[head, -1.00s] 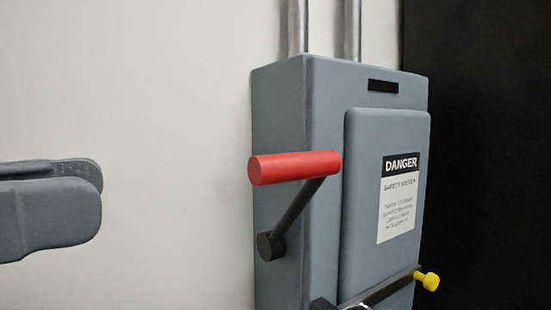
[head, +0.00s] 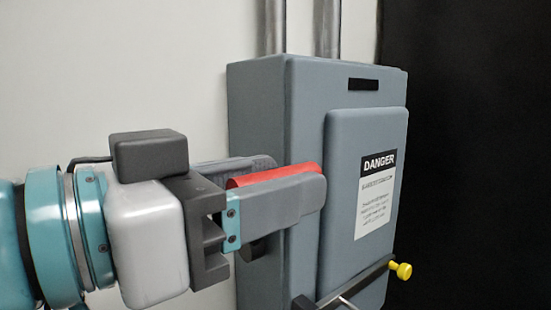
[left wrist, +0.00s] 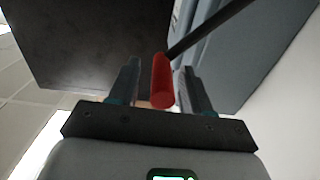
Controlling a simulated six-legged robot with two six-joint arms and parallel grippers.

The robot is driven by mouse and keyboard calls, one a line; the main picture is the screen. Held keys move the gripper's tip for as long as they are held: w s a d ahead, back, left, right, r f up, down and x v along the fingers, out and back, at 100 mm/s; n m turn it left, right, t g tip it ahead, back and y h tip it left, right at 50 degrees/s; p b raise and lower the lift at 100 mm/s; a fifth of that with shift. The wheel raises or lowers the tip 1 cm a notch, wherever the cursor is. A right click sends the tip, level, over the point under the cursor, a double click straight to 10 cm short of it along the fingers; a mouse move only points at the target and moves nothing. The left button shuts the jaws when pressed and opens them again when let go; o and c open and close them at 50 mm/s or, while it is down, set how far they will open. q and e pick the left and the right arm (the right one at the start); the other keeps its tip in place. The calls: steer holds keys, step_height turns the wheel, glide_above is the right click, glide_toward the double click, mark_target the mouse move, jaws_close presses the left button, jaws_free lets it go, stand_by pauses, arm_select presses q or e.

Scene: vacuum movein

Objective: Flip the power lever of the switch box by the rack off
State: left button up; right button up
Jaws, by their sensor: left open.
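The grey switch box (head: 305,85) is on the pale wall, with a "DANGER" label on its front. Its power lever has a red handle (head: 305,169), raised at the box's left side; the dark lever arm is mostly hidden behind my gripper. My left gripper (head: 298,180) is open, with one finger on each side of the red handle. In the left wrist view the red handle (left wrist: 162,82) lies between the two fingers, with gaps showing at the sides, and the dark lever arm (left wrist: 205,32) runs up right to the box. My right gripper is not in view.
A tall black rack (head: 470,150) stands right of the box. Two metal conduits (head: 327,28) rise from the box's top. A bar with a yellow knob (head: 402,271) crosses the box's lower front. The wall at left is bare.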

arm_select(q)
steer(key=shift+w+d, duration=0.3)
steer(key=shift+w, duration=0.1)
steer(key=shift+d, duration=0.15)
